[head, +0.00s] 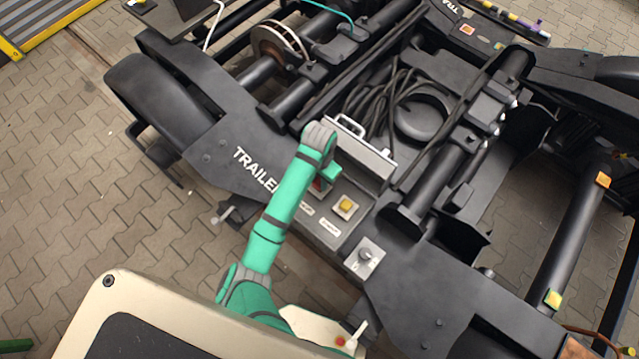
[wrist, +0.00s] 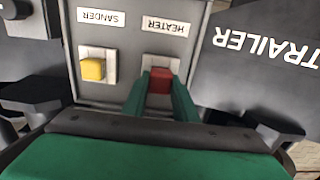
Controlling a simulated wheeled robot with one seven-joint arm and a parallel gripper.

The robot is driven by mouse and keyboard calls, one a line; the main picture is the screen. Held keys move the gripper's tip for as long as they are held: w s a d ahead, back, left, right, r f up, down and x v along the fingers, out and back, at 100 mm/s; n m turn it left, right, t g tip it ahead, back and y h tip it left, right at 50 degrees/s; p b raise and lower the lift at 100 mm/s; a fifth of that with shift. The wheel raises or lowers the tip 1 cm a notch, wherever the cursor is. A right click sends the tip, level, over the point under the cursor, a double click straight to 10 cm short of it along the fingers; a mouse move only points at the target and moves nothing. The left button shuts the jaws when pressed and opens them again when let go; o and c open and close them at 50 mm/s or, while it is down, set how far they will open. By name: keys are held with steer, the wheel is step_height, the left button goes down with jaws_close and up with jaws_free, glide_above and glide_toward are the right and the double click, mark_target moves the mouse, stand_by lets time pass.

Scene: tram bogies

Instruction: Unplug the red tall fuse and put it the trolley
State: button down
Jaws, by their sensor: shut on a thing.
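The red fuse (wrist: 160,80) is between the two green fingers of my gripper (wrist: 161,88) in the wrist view. The fingers are shut on its sides. It stands at the white socket plate marked HEATER; its lower part is hidden, so I cannot tell how deep it sits. In the head view the red fuse (head: 318,184) shows only as a small patch beside my gripper (head: 324,178), over the bogie's fuse box. I cannot identify a trolley for certain; a yellow-framed grey platform (head: 38,24) is cut off at the far left corner.
A yellow fuse (head: 346,205) stands in the neighbouring socket marked SANDER, close to my gripper. A rotary switch (head: 365,254) is further right. An open lid with a handle (head: 355,150) rises behind the fuse box. Black cables (head: 385,90) lie beyond. Bare paving lies at left.

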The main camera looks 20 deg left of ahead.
steer(key=shift+w+d+r, duration=0.1)
steer(key=shift+r, duration=2.2)
